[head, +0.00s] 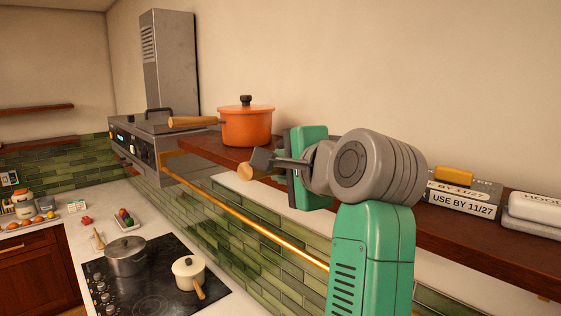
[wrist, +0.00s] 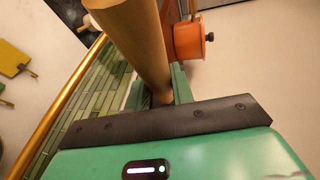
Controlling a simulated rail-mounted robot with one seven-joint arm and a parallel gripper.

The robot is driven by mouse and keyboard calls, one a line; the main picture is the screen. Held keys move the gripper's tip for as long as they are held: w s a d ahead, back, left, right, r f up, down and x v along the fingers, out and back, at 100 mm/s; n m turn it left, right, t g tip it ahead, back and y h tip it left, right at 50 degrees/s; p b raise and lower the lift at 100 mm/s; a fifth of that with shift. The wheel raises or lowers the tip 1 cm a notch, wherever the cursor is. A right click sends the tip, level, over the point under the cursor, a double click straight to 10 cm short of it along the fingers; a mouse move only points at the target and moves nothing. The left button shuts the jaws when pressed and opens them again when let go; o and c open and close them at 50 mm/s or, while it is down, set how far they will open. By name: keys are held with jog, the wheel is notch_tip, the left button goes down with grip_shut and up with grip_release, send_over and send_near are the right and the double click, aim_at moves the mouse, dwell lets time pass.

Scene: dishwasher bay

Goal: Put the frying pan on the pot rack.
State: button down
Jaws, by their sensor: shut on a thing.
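My gripper (head: 253,165) is shut on a round wooden handle (head: 245,173), whose end faces the camera in the head view. In the wrist view the handle (wrist: 133,40) rises from between the fingers (wrist: 163,92) and leaves the top edge. No pan body shows in either view, so I cannot tell for sure that this is the frying pan. A wooden wall shelf (head: 467,236) with a brass rail (head: 270,233) along its front runs beside my gripper. The rail also shows in the wrist view (wrist: 62,98). I cannot tell which part counts as the pot rack.
An orange lidded pot (head: 246,126) stands on the shelf just beyond my gripper. Labelled boxes (head: 462,196) and a white container (head: 535,208) occupy its right part. A steel range hood (head: 170,62) is behind. Below, a black hob (head: 150,284) holds a grey pot (head: 125,262) and a cream pan (head: 189,271).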

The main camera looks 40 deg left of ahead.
jog(key=shift+r, duration=0.1)
jog(key=c, duration=1.3)
grip_release()
jog(key=shift+o, duration=1.1)
jog(key=shift+f, duration=0.2)
jog(key=o, duration=0.6)
jog(key=shift+c, duration=0.2)
jog(key=shift+r, duration=0.1)
jog(key=shift+s+a+r, duration=0.15)
jog(key=shift+s+r, duration=0.25)
jog(key=shift+s, duration=0.5)
jog(key=shift+s+a+r, duration=0.2)
jog(key=shift+s+r, duration=0.25)
jog(key=shift+s, duration=0.4)
jog(key=shift+s+a+r, duration=0.15)
jog(key=shift+s+r, duration=0.25)
jog(key=shift+s, duration=0.5)
